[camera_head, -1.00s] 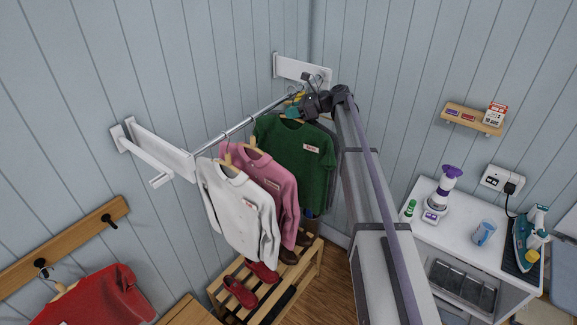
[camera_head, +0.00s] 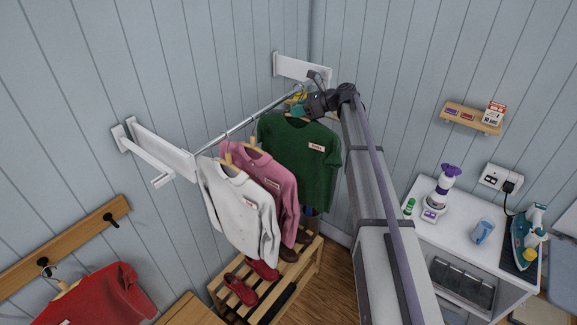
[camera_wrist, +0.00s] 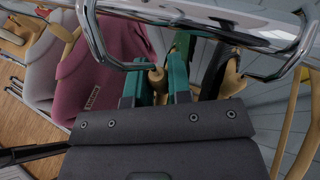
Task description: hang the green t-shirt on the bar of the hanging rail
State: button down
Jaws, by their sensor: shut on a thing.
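The green t-shirt (camera_head: 302,160) hangs upright from a wooden hanger, a label on its chest, below the far end of the chrome bar (camera_head: 238,126). My gripper (camera_head: 300,108) is just above its collar, close to the bar. In the wrist view the teal fingers of my gripper (camera_wrist: 160,82) are shut on the neck of a wooden hanger (camera_wrist: 157,72). The bar (camera_wrist: 190,22) crosses the top of that view, with curved chrome hooks near it. I cannot tell whether the green t-shirt's hook is over the bar.
A pink cardigan (camera_head: 268,180) and a white cardigan (camera_head: 240,215) hang nearer along the bar. A slatted shoe rack (camera_head: 308,272) with shoes stands below. A red garment (camera_head: 100,298) hangs on a wall hook at lower left. A white counter (camera_head: 455,225) stands at right.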

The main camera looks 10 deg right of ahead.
aim_at(309, 125)
jog(key=shift+s+d, duration=1.7)
jog(key=shift+s, duration=0.1)
